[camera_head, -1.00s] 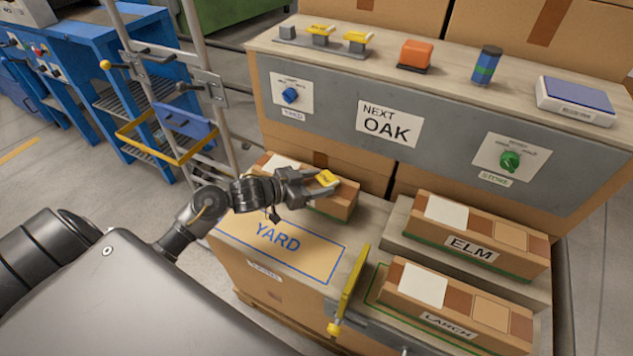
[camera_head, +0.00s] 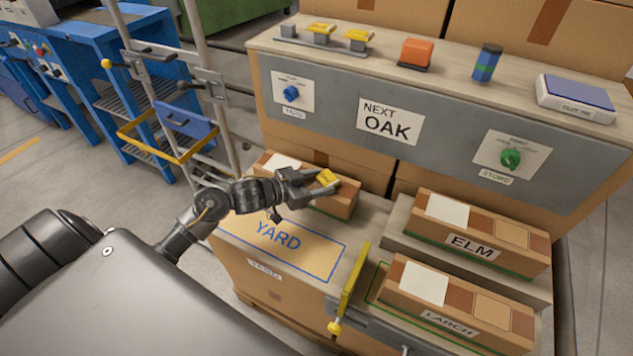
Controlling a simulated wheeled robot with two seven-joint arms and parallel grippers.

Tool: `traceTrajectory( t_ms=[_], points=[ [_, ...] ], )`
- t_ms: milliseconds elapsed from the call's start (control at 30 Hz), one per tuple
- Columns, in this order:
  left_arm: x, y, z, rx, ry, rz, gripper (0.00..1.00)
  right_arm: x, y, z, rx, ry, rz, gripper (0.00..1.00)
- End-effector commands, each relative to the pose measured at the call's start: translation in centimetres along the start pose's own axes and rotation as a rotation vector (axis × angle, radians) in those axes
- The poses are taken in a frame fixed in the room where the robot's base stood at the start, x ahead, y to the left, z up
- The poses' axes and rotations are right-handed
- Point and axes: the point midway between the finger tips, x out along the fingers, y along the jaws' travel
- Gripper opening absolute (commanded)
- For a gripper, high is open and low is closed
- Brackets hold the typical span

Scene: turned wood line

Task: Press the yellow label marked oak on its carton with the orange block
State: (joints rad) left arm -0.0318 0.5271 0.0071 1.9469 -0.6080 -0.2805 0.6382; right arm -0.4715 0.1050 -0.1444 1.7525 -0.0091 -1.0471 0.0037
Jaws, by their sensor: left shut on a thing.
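My left gripper (camera_head: 318,186) is shut on a small yellow label (camera_head: 327,177). It holds the label over the right part of a brown carton (camera_head: 343,203) at the back of the bench. I cannot tell whether the label touches the carton, and the arm hides part of it. The carton's name is not visible. A sign reading NEXT OAK (camera_head: 390,121) is on the grey panel behind. The orange block (camera_head: 416,52) sits on a dark base on the upper shelf, apart from the gripper. My right gripper is not in view.
Cartons marked ELM (camera_head: 480,222) and LARCH (camera_head: 460,290) stand at the right. A yellow upright bar (camera_head: 350,280) divides them from the clear YARD area (camera_head: 300,262).

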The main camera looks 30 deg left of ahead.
Motion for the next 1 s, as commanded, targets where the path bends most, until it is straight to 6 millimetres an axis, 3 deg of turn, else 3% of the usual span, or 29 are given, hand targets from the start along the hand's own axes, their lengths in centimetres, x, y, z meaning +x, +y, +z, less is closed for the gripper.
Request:
traceTrajectory(
  t_ms=[33,267,300,467,867,1000],
  points=[
    [0.1,0.6,2.1,-0.006,-0.045,0.010,0.33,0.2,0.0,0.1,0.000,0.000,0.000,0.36],
    [0.1,0.6,2.1,-0.005,-0.045,0.011,0.33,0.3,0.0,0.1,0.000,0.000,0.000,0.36],
    [0.1,0.6,2.1,-0.005,-0.045,0.011,0.59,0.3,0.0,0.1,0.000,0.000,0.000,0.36],
    [0.1,0.6,2.1,-0.004,-0.045,0.011,0.80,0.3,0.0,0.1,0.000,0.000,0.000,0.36],
    [0.2,0.7,2.1,-0.005,-0.044,0.013,0.80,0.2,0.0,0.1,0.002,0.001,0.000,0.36],
    [0.2,0.7,2.1,-0.005,-0.044,0.013,0.80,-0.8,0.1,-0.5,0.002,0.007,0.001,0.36]
  ],
)
